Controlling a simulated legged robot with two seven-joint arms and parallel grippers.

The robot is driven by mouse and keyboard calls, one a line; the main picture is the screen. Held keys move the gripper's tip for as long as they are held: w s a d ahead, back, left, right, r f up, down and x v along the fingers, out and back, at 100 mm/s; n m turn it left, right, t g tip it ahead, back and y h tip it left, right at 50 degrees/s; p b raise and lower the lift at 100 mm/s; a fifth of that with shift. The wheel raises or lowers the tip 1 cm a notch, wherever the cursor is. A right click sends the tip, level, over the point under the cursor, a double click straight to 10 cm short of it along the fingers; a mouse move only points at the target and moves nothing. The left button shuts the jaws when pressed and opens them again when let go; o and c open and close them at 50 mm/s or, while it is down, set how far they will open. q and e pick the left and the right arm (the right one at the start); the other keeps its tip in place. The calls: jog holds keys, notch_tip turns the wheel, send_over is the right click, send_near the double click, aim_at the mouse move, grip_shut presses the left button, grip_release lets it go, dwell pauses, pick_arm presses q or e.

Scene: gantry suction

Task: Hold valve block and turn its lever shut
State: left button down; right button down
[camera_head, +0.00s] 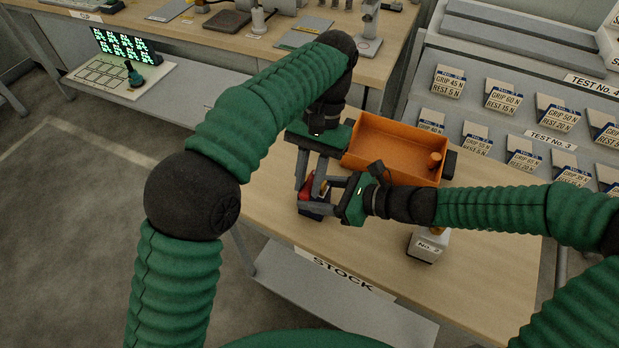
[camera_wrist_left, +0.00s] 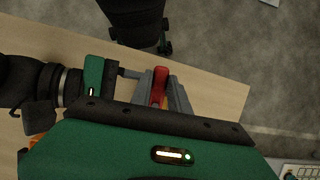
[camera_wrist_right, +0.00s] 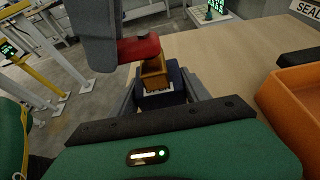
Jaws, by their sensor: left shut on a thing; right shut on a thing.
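The valve block (camera_head: 316,212) has a dark blue base and a brass body; it sits on or just above the wooden table, and I cannot tell which. In the right wrist view the block (camera_wrist_right: 163,97) is between the fingers of my right gripper (camera_wrist_right: 165,95), which also shows in the head view (camera_head: 318,195). Its red lever (camera_wrist_right: 138,48) lies above the brass body. My left gripper (camera_head: 311,190) points down from above and is shut on the lever, which also shows in the left wrist view (camera_wrist_left: 160,85). The fingers partly hide the block.
The table's front edge carries a STOCK label (camera_head: 343,273).

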pick_arm(q)
jog(key=shift+w, duration=0.15)
jog(key=c, duration=1.2)
grip_release()
jog(key=shift+c, duration=0.2)
